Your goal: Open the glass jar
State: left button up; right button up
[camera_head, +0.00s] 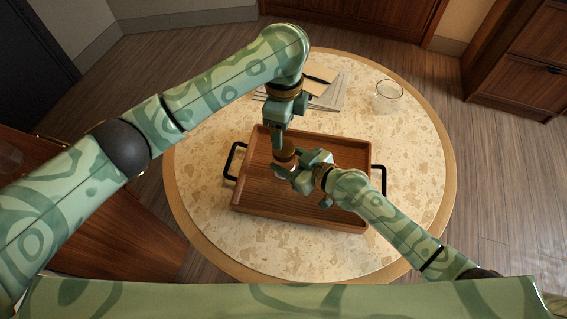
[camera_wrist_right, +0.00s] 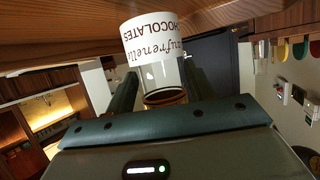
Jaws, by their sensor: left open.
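The glass jar (camera_head: 288,160) stands on the wooden tray (camera_head: 330,213), with its brown top showing in the head view and much of its side hidden by my right gripper. In the right wrist view the jar (camera_wrist_right: 153,40) appears upside down, with a white label reading "CHOCOLATES" and clear glass beside it. My right gripper (camera_head: 290,174) comes from the lower right and is shut on the jar, a finger on each side. My left gripper (camera_head: 281,140) points down from above at the jar's top, open; whether it touches the top cannot be told.
The tray has black handles (camera_head: 234,160) at both ends and lies on a round speckled table (camera_head: 420,160). A clear glass (camera_head: 388,96) stands at the back right. Papers with a pen (camera_head: 318,80) lie at the back. The table's right side is clear.

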aim_at(284, 148)
grip_shut()
pick_arm(q)
jog(key=shift+w+a+r, duration=0.15)
jog(key=shift+w+r, duration=0.1)
jog(key=shift+w+a+m, duration=0.1)
jog(key=shift+m, duration=0.5)
jog(key=m, duration=0.4)
jog(key=shift+a, duration=0.1)
jog(key=m, duration=0.3)
jog(key=shift+m, duration=0.3)
jog(key=m, duration=0.5)
jog(key=shift+f+m, duration=0.15)
jog(key=shift+m, duration=0.15)
jog(key=m, duration=0.2)
jog(key=shift+s+d+f+m, duration=0.1)
jog(key=shift+s+d+m, duration=0.15)
jog(key=shift+m, duration=0.15)
jog(key=m, duration=0.4)
jog(key=shift+s+d+m, duration=0.1)
jog(key=shift+m, duration=0.2)
jog(key=shift+f+m, duration=0.15)
jog(key=shift+m, duration=0.15)
jog(key=shift+f, duration=0.35)
notch_tip(284, 148, down, 7)
